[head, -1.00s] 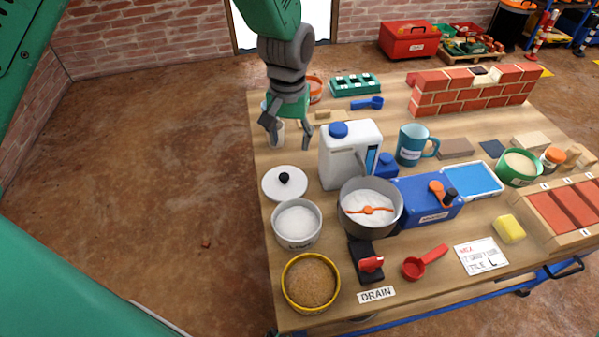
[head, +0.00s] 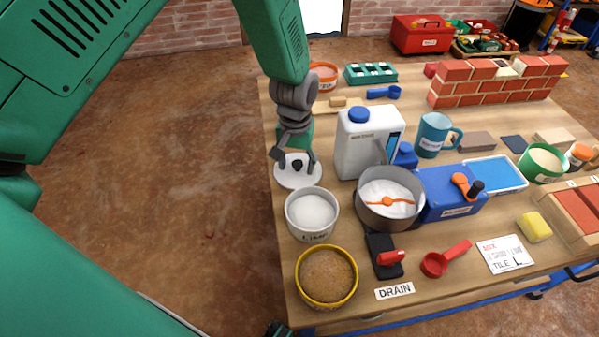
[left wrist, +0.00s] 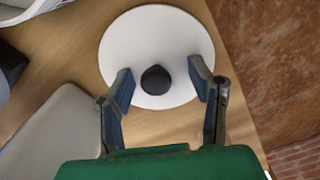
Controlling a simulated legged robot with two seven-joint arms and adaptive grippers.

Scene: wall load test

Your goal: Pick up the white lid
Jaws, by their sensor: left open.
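The white lid (head: 290,178) is a round disc with a black knob (head: 297,166), lying flat on the wooden table near its left edge. My left gripper (head: 297,164) is open directly over the lid, with its fingers on either side of the knob. In the left wrist view the lid (left wrist: 150,38) lies beyond the open fingers (left wrist: 160,82), and the knob (left wrist: 155,80) shows between the fingertips with a gap on each side. My right gripper is not in view.
The white tub of lime (head: 311,212) stands just in front of the lid. A white jug (head: 365,150) with a blue cap and a grey mixing bowl (head: 390,213) stand to the right. A yellow-rimmed sand bowl (head: 326,275) sits nearer the front. The table's left edge is close.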

